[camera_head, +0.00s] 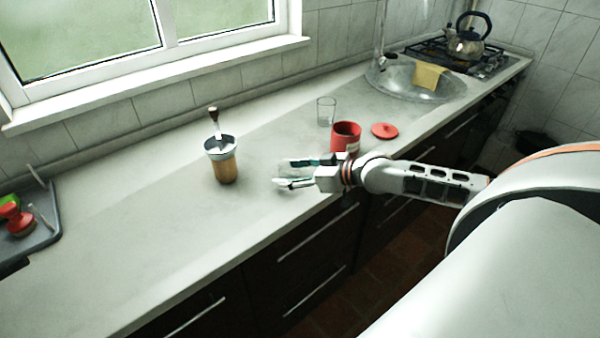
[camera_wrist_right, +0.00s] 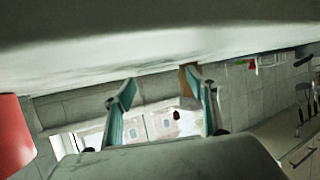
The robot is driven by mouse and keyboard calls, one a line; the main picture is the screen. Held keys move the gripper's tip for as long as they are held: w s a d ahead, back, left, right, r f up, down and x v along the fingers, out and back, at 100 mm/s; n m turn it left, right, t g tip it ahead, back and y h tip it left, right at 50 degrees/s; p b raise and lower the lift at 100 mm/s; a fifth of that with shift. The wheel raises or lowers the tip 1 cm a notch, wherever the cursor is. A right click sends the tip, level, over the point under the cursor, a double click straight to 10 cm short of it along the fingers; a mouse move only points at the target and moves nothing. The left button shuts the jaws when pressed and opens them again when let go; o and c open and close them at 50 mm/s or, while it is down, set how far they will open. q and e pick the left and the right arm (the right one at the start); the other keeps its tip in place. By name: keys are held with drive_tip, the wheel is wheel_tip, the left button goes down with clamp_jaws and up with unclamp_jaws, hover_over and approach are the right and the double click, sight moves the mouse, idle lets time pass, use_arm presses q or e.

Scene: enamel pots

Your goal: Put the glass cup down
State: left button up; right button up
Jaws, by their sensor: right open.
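The clear glass cup (camera_head: 326,112) stands upright on the counter, behind and left of the red pot. My right gripper (camera_head: 281,173) is open and empty, low over the front part of the counter, in front of the glass cup and apart from it. In the right wrist view its two teal-lined fingers (camera_wrist_right: 165,100) are spread with nothing between them up close. The glass cup does not show in the wrist view. My left gripper is in neither view.
The red pot (camera_head: 346,138) stands close behind my right wrist, its red lid (camera_head: 384,131) beside it. A grey tray (camera_head: 42,236) is far left; the sink (camera_head: 395,85) is at the back right.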

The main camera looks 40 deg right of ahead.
sight(299, 173)
drive_tip(key=p+v, duration=0.1)
drive_tip(key=v, duration=0.4)
drive_tip(key=shift+s+d+r, duration=0.1)
drive_tip(key=shift+s+r, duration=0.05)
drive_tip(key=shift+s, duration=0.25)
drive_tip(key=shift+p+v, duration=1)
drive_tip(key=shift+v, duration=1.15)
drive_tip(key=shift+s+d+r+p, duration=0.25)
drive_tip(key=shift+s+d+p, duration=0.05)
drive_tip(key=shift+s, duration=0.1)
drive_tip(key=shift+s+d+r, duration=0.1)
drive_tip(key=shift+s+r, duration=0.05)
drive_tip(key=shift+s, duration=0.15)
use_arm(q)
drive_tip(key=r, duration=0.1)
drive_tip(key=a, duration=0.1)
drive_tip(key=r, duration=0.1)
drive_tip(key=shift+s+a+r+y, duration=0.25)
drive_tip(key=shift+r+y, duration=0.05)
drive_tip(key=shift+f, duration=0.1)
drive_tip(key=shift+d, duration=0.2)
